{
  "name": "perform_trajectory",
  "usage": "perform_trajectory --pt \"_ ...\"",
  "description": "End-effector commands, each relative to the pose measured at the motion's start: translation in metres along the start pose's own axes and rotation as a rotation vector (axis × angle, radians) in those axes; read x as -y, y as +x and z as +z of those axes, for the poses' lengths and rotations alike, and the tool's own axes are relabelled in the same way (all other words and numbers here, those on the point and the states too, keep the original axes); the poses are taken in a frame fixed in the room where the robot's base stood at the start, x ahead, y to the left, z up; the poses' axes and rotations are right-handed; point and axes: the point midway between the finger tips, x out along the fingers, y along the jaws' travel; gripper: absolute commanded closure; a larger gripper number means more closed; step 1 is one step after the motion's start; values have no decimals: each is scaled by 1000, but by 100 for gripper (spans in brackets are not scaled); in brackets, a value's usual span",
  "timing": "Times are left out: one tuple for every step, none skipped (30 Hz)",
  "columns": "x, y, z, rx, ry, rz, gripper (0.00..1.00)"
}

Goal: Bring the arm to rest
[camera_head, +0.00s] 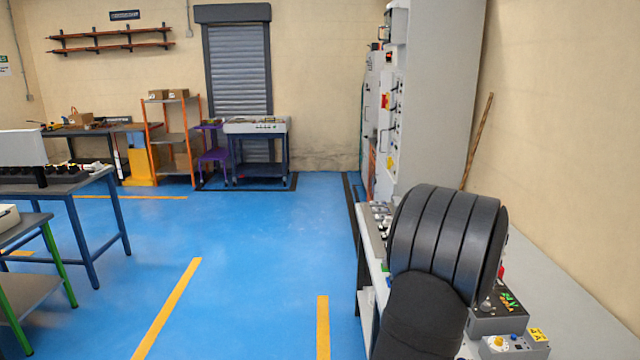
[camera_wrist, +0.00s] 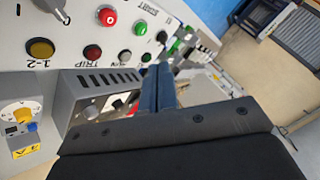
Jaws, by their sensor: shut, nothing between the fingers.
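My gripper (camera_wrist: 158,88) shows in the wrist view with its two dark fingers together and nothing between them. It points over a grey control box with vents (camera_wrist: 100,88) and beside a pale panel (camera_wrist: 70,30) with red, green and yellow buttons. I cannot tell whether the fingertips touch anything. In the head view my black arm stands over the bench at the right and hides the gripper.
A light bench (camera_head: 575,315) with control boxes (camera_head: 497,312) runs along the right wall. A tall grey cabinet (camera_head: 435,90) stands behind it. Worktables (camera_head: 85,185) stand at the left. The blue floor (camera_head: 240,250) between is clear.

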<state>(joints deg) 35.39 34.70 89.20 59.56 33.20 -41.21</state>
Motion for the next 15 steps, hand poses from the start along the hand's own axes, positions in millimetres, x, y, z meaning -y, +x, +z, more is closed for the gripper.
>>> perform_trajectory --pt "6 -9 -7 -5 -4 0 100" --pt "11 -5 -4 14 -25 -1 100" --pt "16 -3 -2 32 -49 -2 100" --pt "20 -2 -1 44 -66 -2 100" --pt "23 -2 0 56 -82 -2 100" --pt "28 -1 2 72 -105 -1 100" --pt "32 -1 2 84 -123 1 100" --pt "35 0 3 95 -138 2 100" --pt "39 0 5 111 -159 5 100" --pt "43 0 6 123 -177 7 100" --pt "46 1 6 134 -194 10 100" --pt "49 1 8 149 -214 15 100" --pt "52 1 9 161 -229 18 100" --pt "55 1 10 172 -246 22 100" --pt "59 1 11 187 -267 28 100"
